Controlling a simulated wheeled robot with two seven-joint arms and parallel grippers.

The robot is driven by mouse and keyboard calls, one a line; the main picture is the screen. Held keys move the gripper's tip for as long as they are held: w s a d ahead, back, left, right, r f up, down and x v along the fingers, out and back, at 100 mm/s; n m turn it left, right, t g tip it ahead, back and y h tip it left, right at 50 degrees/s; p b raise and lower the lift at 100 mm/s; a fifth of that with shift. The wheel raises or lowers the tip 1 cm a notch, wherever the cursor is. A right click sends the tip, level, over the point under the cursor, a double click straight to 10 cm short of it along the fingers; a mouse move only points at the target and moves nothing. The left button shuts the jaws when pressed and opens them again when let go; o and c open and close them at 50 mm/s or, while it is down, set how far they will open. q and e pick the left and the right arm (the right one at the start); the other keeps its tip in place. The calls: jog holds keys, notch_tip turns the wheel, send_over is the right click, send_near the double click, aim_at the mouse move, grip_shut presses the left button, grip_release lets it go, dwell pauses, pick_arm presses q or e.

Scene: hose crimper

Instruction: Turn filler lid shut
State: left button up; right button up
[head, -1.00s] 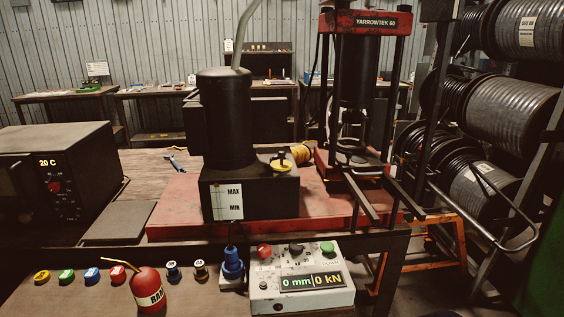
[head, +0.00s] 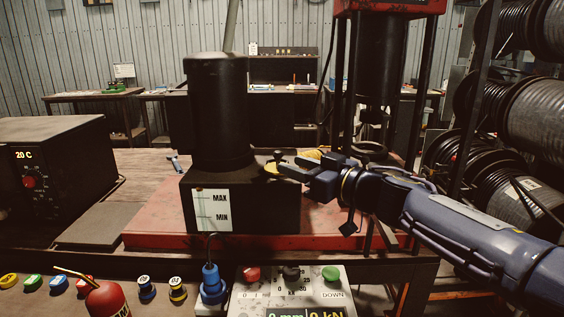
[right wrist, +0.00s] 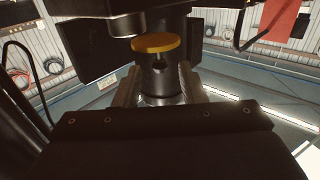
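The filler lid (head: 270,168) is a yellow disc with a dark knob, on top of the black pump tank (head: 262,207) in the head view. My right gripper (head: 288,170) reaches in from the right, its fingertips beside the lid and partly covering it. In the right wrist view the yellow lid (right wrist: 156,42) shows just beyond and between the two fingers (right wrist: 160,72), which stand apart with a gap between them. I cannot tell whether a finger touches the lid. My left gripper is not in view.
A tall black cylinder (head: 217,110) stands on the tank, left of the lid. The red press (head: 388,8) with its posts rises behind my right arm. A control box (head: 290,285), a blue plug (head: 211,283) and a red oil can (head: 106,300) are at the front.

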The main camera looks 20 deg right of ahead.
aim_at(278, 155)
jog(key=x, duration=0.5)
jog(key=shift+w+a, duration=0.15)
jog(key=shift+w, duration=0.2)
grip_shut()
